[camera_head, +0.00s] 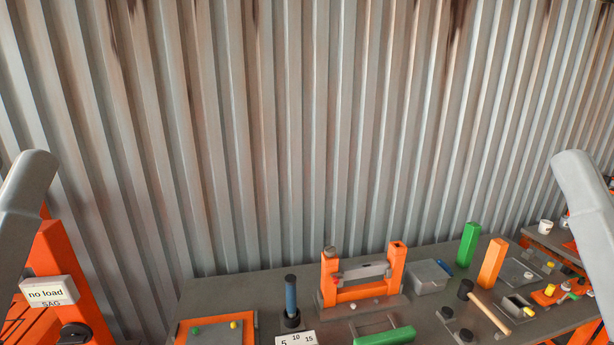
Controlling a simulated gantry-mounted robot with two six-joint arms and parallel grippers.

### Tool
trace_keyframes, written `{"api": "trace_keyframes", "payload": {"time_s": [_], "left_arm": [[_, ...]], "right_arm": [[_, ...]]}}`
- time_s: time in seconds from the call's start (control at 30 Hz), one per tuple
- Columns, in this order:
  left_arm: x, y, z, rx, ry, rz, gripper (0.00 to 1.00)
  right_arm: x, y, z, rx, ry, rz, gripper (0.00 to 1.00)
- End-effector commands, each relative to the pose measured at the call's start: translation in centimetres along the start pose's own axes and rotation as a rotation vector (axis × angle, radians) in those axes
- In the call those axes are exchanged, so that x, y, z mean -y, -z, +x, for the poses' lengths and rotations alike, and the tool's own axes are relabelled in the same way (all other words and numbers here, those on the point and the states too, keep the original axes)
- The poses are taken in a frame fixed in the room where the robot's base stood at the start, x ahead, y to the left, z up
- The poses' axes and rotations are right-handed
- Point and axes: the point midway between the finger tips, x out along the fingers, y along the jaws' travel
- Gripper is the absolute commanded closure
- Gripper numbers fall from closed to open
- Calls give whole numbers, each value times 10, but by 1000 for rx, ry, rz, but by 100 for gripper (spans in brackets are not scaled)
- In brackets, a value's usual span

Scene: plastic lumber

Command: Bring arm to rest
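A grey link of my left arm (26,185) stands at the left edge of the head view. A grey link of my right arm (586,195) stands at the right edge. Both links run down out of the picture. Neither gripper shows, so I cannot see what either one holds or touches.
A dark table (225,292) carries an orange frame (396,268) with a grey bar, a blue-handled tool (291,294), a grey bin (429,277), a green block (468,244), an orange block (491,262) and a wooden-handled tool (490,313). A corrugated wall (300,130) stands behind.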

Motion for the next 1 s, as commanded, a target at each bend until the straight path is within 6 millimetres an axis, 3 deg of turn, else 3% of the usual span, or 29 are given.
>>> {"api": "trace_keyframes", "payload": {"time_s": [0.03,0.1,0.3,0.4,0.77,0.87,1.0], "left_arm": [[0,37,40,0,0,0,58],[0,60,66,0,0,-1,58],[1,114,125,1,0,-1,58],[1,126,138,2,0,-1,58],[1,125,137,1,0,-1,58],[1,115,126,1,0,-1,58],[0,83,91,1,0,-1,58]], "right_arm": [[0,37,40,0,0,0,50],[0,61,66,0,0,0,50],[0,115,125,0,0,0,50],[0,127,138,0,0,0,50],[0,125,136,1,0,0,50],[0,116,126,1,0,0,50],[0,83,91,1,0,0,50]]}}
